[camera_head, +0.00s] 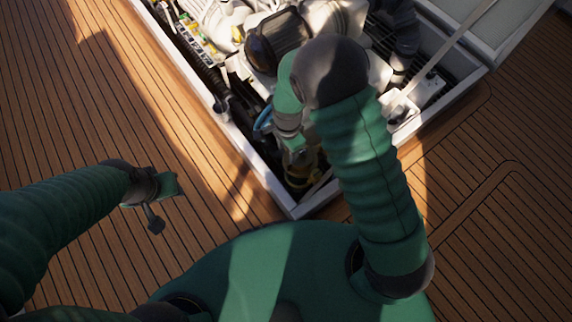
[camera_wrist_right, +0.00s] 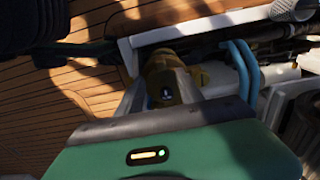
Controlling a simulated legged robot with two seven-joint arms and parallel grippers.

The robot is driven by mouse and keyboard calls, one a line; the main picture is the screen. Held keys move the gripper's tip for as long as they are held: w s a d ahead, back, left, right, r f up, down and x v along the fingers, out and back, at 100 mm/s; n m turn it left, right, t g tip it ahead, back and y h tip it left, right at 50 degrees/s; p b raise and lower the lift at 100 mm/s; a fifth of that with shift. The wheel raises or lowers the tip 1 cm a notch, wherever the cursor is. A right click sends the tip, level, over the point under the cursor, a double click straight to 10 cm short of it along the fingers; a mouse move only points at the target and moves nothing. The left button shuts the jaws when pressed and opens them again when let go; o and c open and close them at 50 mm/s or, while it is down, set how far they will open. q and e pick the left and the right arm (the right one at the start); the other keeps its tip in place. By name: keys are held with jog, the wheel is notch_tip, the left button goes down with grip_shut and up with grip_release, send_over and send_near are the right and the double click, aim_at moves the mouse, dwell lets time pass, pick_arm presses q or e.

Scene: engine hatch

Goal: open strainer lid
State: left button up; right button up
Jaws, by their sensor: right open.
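The strainer, a brass-coloured fitting (camera_head: 300,183), sits low in the near corner of the engine hatch, partly hidden by my right arm. In the right wrist view its brass top (camera_wrist_right: 166,78) shows between the two grey fingers of my right gripper (camera_wrist_right: 168,90). The fingers are apart, one on each side of the brass part; I cannot tell whether they touch it. In the head view my right gripper (camera_head: 300,158) points down into the hatch corner. My left gripper (camera_head: 162,203) is over the deck on the left, away from the hatch; its jaw opening is unclear.
The white hatch frame (camera_head: 227,135) runs around the opening and meets in a corner near my body. A large engine (camera_head: 275,40) fills the hatch beyond. Blue hoses (camera_wrist_right: 245,65) pass right of the strainer. A pale strut (camera_head: 440,55) slants at right. The wooden deck (camera_head: 75,110) at left is clear.

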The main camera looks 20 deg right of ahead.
jog(key=f, duration=0.1)
jog(key=f+b, duration=0.1)
jog(key=f, duration=0.1)
jog(key=f+b, duration=0.1)
jog(key=f, duration=0.1)
jog(key=shift+a+f, duration=0.2)
jog(key=shift+a, duration=0.1)
jog(key=f+b, duration=0.1)
jog(key=f, duration=0.1)
jog(key=d+f+b, duration=0.1)
jog(key=f, duration=0.1)
jog(key=shift+f, duration=0.25)
jog(key=shift+a+r, duration=0.1)
jog(key=shift+a, duration=0.15)
pick_arm(q)
jog(key=x, duration=0.2)
jog(key=s+x, duration=0.1)
jog(key=x, duration=0.2)
jog(key=shift+a+f, duration=0.1)
pick_arm(e)
jog(key=shift+d, duration=0.1)
grip_shut()
